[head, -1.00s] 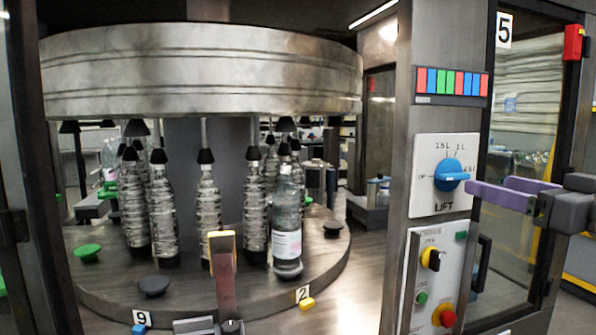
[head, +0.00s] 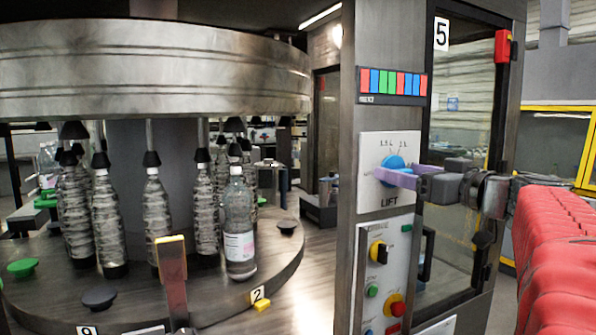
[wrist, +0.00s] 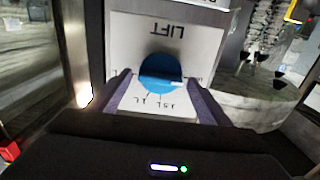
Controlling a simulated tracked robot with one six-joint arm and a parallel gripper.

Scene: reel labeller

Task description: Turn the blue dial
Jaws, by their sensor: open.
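The blue dial (head: 393,166) is on a white LIFT plate (head: 386,198) on the grey machine column. The plate has scale marks around the dial. My gripper (head: 397,176) has purple fingers and is at the dial in the head view, covering part of its lower side. In the wrist view the blue dial (wrist: 161,74) appears upside down between the two open fingers (wrist: 160,92), with a gap on both sides. Its raised bar lies roughly level in that view. I cannot tell how far the fingertips are from the plate.
Below is a control panel (head: 385,270) with a yellow and black switch (head: 379,252), a green button (head: 372,290) and a red knob (head: 396,305). A door with a black handle (head: 427,254) is to the right. Bottles (head: 238,222) stand on the carousel to the left.

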